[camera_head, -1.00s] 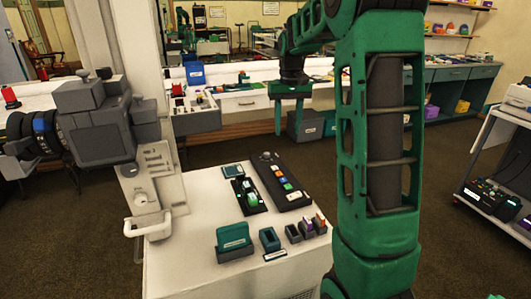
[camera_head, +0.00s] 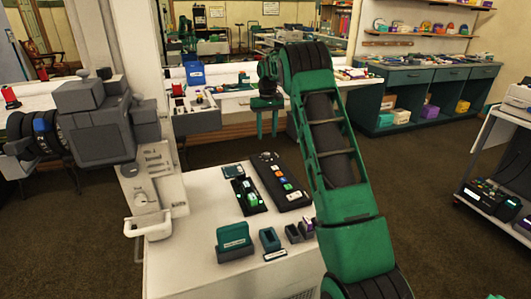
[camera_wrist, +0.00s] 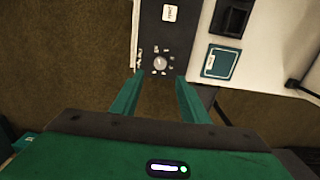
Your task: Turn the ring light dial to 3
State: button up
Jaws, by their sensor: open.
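A small round grey dial (camera_wrist: 160,63) with marks around it sits at the end of a black panel (camera_wrist: 172,40) in the wrist view. The marks are too small to read, and so is the dial's setting. The black panel (camera_head: 279,181) also shows in the head view, with a dial (camera_head: 267,156) at its far end. My gripper (camera_head: 267,124) is open and empty, above and behind that end. In the wrist view my gripper (camera_wrist: 160,78) has its two green fingers apart, with the dial seen just beyond and between their tips.
A white-topped cabinet (camera_head: 190,262) bears the panel, a teal square pad (camera_head: 233,172), a black tray (camera_head: 248,197) and several small holders. A white upright panel (camera_head: 160,165) with another dial (camera_head: 141,198) and a grey camera (camera_head: 100,125) stands left. Floor shows beyond the cabinet.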

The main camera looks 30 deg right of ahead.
aim_at(267, 153)
notch_tip(267, 153, down, 9)
jog(key=shift+f, duration=0.2)
dwell(0.3)
grip_shut()
